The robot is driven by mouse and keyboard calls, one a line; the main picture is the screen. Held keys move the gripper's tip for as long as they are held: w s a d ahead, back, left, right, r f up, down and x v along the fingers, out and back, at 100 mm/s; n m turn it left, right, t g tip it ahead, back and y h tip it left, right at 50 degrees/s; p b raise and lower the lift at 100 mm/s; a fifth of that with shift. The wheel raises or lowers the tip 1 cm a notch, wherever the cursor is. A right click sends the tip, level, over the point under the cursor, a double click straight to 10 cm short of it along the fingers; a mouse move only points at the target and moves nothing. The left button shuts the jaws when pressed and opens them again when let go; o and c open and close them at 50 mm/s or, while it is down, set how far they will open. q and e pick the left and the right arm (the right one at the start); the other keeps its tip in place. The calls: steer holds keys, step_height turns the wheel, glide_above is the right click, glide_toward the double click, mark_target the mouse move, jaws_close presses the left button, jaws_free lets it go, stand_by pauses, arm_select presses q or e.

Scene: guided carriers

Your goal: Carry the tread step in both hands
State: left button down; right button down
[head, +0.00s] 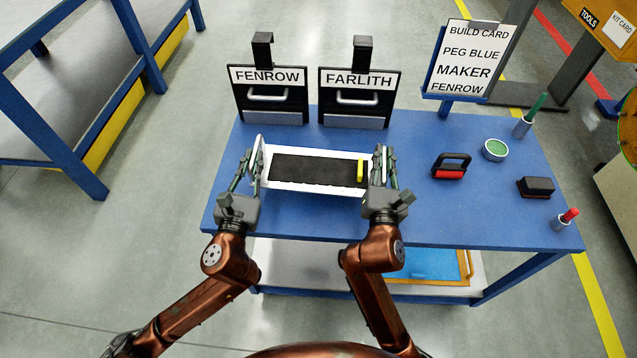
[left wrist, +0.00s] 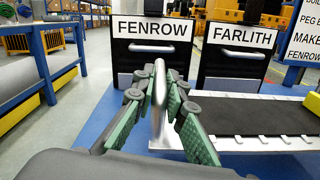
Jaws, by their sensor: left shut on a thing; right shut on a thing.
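The tread step (head: 312,171) is a white tray-like plate with a black tread mat and a yellow block near its right end. It is in front of the two labelled panels in the head view, over the blue table. In the left wrist view its black tread (left wrist: 255,120) runs off to the right. My left gripper (head: 256,170) is shut on the silver handle at the step's left end; the handle (left wrist: 160,95) stands between the green-padded fingers. My right gripper (head: 381,170) is shut at the step's right end, its handle mostly hidden by the fingers. I cannot tell whether the step touches the table.
Panels marked FENROW (head: 268,96) and FARLITH (head: 357,97) stand at the table's (head: 420,215) back edge. A build card (head: 468,60) stands behind right. A red-and-black handled tool (head: 450,167), a green bowl (head: 495,150) and a black block (head: 536,187) occupy the right side.

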arm_select(q)
steer(key=shift+s, duration=0.1)
arm_select(e)
steer(key=shift+s+r, duration=0.1)
steer(key=shift+r, duration=0.15)
